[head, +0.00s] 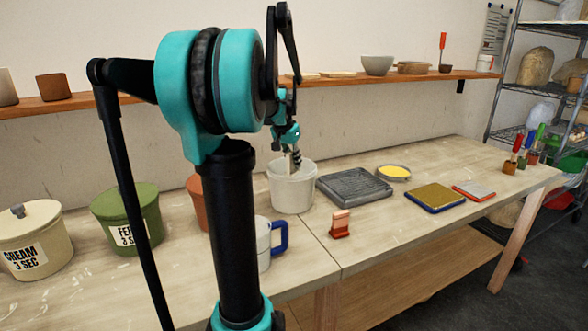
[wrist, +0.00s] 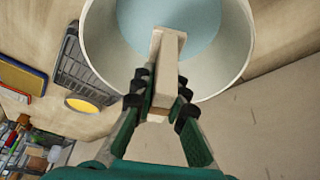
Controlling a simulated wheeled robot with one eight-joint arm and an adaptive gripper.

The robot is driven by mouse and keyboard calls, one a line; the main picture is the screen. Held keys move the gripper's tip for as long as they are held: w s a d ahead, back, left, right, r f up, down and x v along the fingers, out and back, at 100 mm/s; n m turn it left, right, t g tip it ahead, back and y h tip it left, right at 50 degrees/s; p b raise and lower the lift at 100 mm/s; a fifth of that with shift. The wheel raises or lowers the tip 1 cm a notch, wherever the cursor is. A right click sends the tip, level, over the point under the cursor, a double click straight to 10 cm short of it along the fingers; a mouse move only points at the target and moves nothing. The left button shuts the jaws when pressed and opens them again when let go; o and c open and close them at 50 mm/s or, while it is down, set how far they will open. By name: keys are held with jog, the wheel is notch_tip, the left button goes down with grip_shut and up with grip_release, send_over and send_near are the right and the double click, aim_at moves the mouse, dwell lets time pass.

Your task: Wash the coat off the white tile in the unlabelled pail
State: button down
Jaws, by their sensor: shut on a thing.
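The unlabelled pail (head: 292,189) is white and open, standing on the table behind the mug. In the wrist view the pail (wrist: 99,48) holds pale blue liquid (wrist: 205,25). My gripper (head: 292,156) is over the pail's mouth. In the wrist view my gripper (wrist: 159,102) is shut on a pale, cream-coloured slab, the tile (wrist: 166,50), seen nearly edge-on. The tile reaches out over the pail's opening, its far end in front of the liquid. I cannot tell whether it touches the liquid. Any coat on its faces is hard to see.
A grey ribbed rack (head: 353,186) and a yellow-filled dish (head: 394,172) stand right of the pail. A blue-handled mug (head: 264,245) and small red stand (head: 340,226) are in front. Lidded green (head: 126,212) and cream (head: 36,240) pails are left. A shelf (head: 420,76) runs behind.

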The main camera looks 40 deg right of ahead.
jog(key=shift+r, duration=3)
jog(key=shift+s, duration=0.1)
